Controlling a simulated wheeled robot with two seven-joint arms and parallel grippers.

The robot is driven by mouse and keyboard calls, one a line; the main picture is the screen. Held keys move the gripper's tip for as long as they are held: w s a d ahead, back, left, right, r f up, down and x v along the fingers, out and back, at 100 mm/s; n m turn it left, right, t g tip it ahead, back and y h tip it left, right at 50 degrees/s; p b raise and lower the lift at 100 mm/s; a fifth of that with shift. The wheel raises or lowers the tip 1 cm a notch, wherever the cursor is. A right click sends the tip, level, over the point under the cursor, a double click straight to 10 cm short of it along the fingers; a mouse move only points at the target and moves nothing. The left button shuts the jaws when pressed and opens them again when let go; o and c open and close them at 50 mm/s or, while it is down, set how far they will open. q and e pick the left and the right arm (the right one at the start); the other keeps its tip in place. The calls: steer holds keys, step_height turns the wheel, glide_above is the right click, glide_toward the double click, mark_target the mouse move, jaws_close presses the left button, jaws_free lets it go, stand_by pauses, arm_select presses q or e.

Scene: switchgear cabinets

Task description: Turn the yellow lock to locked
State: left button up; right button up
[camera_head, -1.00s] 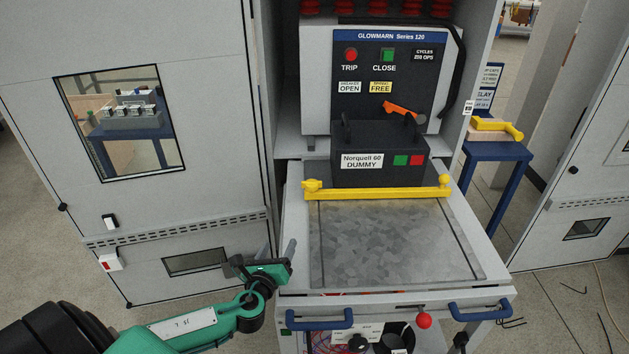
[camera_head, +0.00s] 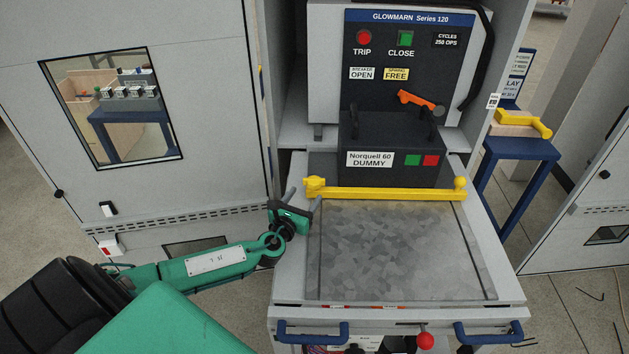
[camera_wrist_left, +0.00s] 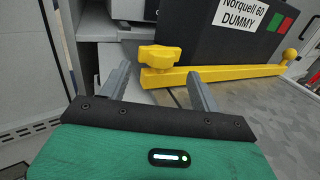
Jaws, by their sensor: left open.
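The yellow lock is a knob (camera_head: 315,185) at the left end of a yellow bar (camera_head: 390,193) lying across the tray in front of the dummy unit. In the left wrist view the lobed knob (camera_wrist_left: 160,57) stands just beyond my fingertips, and the bar (camera_wrist_left: 225,74) runs right to a round ball end. My left gripper (camera_head: 304,198) is open and empty, just left of and below the knob; its two fingers also show in the left wrist view (camera_wrist_left: 158,82). It does not appear to touch the knob. My right gripper is out of view.
The black dummy unit (camera_head: 390,150) stands behind the bar. The grey tray (camera_head: 390,260) in front is bare, with blue handles (camera_head: 312,332) and a red knob (camera_head: 425,341) at its front edge. The cabinet door (camera_head: 215,120) is close on the left. A blue stand (camera_head: 520,150) is at right.

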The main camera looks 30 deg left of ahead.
mark_target(311, 187)
arm_select(q)
steer(key=w, duration=0.4)
steer(key=w+a, duration=0.1)
steer(key=w, duration=0.1)
steer(key=shift+w, duration=0.5)
steer(key=shift+w+a, duration=0.1)
steer(key=shift+w, duration=0.1)
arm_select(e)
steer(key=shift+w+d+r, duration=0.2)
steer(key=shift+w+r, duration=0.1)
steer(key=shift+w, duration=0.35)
arm_select(q)
steer(key=shift+c, duration=0.2)
